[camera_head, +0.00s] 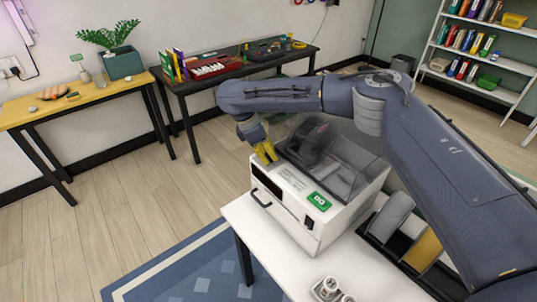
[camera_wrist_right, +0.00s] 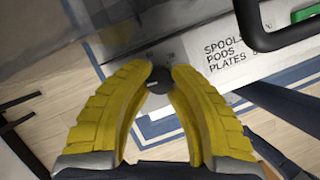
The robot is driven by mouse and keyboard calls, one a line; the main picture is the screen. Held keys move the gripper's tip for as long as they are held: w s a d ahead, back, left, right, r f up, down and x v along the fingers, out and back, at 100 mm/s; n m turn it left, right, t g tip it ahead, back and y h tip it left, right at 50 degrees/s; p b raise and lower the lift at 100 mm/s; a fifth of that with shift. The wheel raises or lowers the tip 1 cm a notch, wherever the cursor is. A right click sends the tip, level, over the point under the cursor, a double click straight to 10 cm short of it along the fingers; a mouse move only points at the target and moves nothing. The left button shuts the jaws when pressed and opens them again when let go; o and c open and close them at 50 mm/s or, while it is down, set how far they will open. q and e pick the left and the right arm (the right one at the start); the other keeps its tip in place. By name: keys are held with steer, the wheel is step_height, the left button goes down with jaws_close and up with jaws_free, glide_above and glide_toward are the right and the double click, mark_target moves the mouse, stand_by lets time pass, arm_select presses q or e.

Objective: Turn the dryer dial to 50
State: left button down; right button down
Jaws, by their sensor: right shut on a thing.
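The dryer (camera_head: 335,207) is a white box with a clear lid on the white table in the head view. My right gripper (camera_head: 266,157) reaches down onto its top at the rear left corner. In the right wrist view, the yellow fingers of my right gripper (camera_wrist_right: 160,77) are closed on a small dark round dial (camera_wrist_right: 158,84), one fingertip on each side. In the head view the fingers hide the dial. My left gripper is out of view.
A yellow-topped table (camera_head: 30,112) stands far left.

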steer(key=shift+w+d, duration=0.1)
steer(key=shift+d, duration=0.1)
steer(key=c, duration=1.4)
jaws_free()
steer(key=shift+o, duration=0.2)
steer(key=shift+a+r, duration=0.1)
steer(key=v, duration=1.1)
steer(key=shift+r, duration=0.35)
steer(key=shift+a, duration=0.15)
